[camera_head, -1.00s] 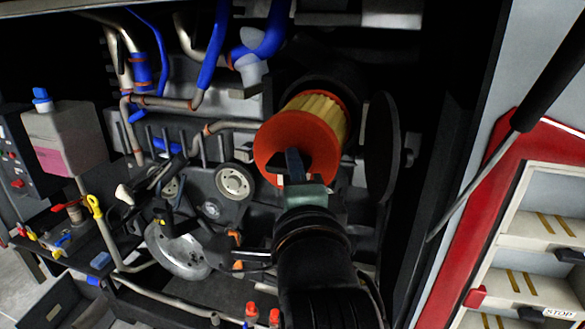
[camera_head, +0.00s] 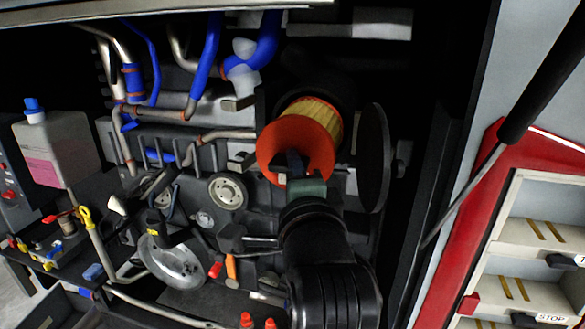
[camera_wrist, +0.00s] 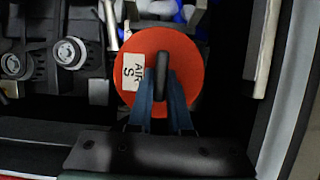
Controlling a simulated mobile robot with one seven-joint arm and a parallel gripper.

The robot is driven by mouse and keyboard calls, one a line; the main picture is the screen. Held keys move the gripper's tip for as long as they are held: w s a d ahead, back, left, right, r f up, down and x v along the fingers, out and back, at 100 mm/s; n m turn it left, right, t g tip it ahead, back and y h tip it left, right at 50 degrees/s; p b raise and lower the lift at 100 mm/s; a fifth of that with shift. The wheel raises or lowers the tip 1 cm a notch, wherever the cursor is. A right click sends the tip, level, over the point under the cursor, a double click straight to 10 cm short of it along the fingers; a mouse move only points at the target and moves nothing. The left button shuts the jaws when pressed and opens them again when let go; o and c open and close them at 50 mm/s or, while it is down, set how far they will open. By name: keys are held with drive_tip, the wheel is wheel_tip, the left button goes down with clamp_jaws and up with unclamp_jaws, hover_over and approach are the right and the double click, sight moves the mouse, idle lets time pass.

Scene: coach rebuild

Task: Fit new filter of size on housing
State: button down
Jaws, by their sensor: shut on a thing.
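The filter (camera_head: 320,113) has an orange-red end cap and pleated yellow sides. In the wrist view its round cap (camera_wrist: 190,62) faces me, with a pale label reading "AIR S" and a dark handle bar in the middle. My gripper (camera_head: 292,170) is shut on that handle; its bluish fingers (camera_wrist: 163,105) sit either side of the bar. The filter's far end meets the dark round opening of the housing (camera_head: 312,75); how deep it sits is hidden. A dark round cover (camera_head: 373,160) stands open just right of the filter.
Blue hoses (camera_head: 207,65) and metal pipes run up the left of the bay. A white tank (camera_head: 58,148) stands at far left. A black strut (camera_head: 545,75) and a red-edged shelf unit (camera_head: 530,225) are at right.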

sight(304, 149)
drive_tip(key=shift+r, duration=0.1)
drive_tip(key=shift+w+d, duration=0.35)
drive_tip(key=shift+w, duration=0.7)
drive_tip(key=shift+w+d, duration=0.3)
drive_tip(key=shift+w, duration=0.7)
drive_tip(key=shift+w+d, duration=0.35)
drive_tip(key=shift+w, duration=0.7)
drive_tip(key=shift+w+d, duration=0.35)
drive_tip(key=shift+w, duration=0.65)
drive_tip(key=shift+w+d, duration=0.35)
drive_tip(key=shift+w, duration=0.7)
drive_tip(key=shift+w+d, duration=0.35)
drive_tip(key=shift+w, duration=0.65)
drive_tip(key=shift+w+d+f+b, duration=0.1)
drive_tip(key=shift+w+d+b, duration=0.15)
drive_tip(key=shift+w, duration=0.45)
drive_tip(key=shift+w+d+f+b, duration=0.1)
drive_tip(key=shift+w+d, duration=0.1)
drive_tip(key=shift+w, duration=0.5)
drive_tip(key=shift+w+d+f+b, duration=0.1)
drive_tip(key=shift+w+d+b, duration=0.15)
drive_tip(key=shift+w, duration=0.45)
drive_tip(key=c, duration=0.9)
unclamp_jaws()
drive_tip(key=o, duration=0.5)
drive_tip(key=shift+f, duration=0.15)
drive_tip(key=shift+o, duration=0.2)
